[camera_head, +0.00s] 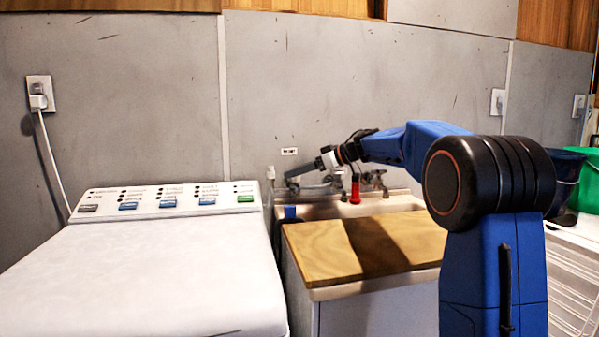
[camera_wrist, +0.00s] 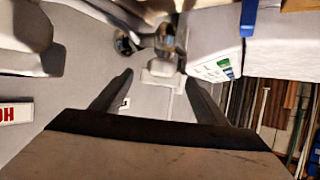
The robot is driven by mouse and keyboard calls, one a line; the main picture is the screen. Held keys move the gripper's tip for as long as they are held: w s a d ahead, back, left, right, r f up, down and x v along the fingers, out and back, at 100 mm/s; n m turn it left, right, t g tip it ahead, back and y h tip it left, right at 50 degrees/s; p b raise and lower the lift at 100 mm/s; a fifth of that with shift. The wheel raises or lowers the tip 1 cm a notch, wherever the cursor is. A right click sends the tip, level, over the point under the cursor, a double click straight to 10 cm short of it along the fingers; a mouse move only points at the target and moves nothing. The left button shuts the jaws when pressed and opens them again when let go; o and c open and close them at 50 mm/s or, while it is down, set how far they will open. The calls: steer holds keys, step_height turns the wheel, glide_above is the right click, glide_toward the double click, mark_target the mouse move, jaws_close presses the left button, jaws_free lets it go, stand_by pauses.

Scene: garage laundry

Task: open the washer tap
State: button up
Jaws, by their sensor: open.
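My gripper (camera_head: 296,177) reaches left over the sink, near the wall and the right end of the washer's panel. In the wrist view my gripper (camera_wrist: 159,78) is open, its two dark fingers apart. A pale, block-like fitting with metal parts (camera_wrist: 163,73) shows between and beyond the fingertips; it may be the washer tap, but I cannot tell whether they touch it. In the head view a small pale fitting (camera_head: 271,173) stands at the wall by the washer's corner. The tap's handle position cannot be made out.
The white washer (camera_head: 150,275) fills the left front. The sink (camera_head: 400,203) has a wooden board (camera_head: 315,255) across its front, and a red-handled part (camera_head: 355,190) and a metal faucet (camera_head: 376,180) behind. A green bucket (camera_head: 588,185) is at right.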

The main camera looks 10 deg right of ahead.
steer(key=c, duration=1.1)
steer(key=shift+o, duration=0.2)
steer(key=shift+d, duration=0.1)
steer(key=n+g+y, duration=0.1)
steer(key=n+g, duration=0.2)
steer(key=shift+w+d+y, duration=0.1)
steer(key=shift+w+y, duration=0.2)
steer(key=shift+y, duration=0.1)
steer(key=shift+w+n+g+y, duration=0.15)
steer(key=shift+n+g+y, duration=0.05)
steer(key=shift+n+g, duration=0.95)
steer(key=shift+w+n+g+y, duration=0.1)
steer(key=shift+n+g+y, duration=0.1)
steer(key=shift+n+g, duration=0.9)
steer(key=shift+g, duration=0.35)
steer(key=o, duration=1.1)
steer(key=shift+c, duration=0.2)
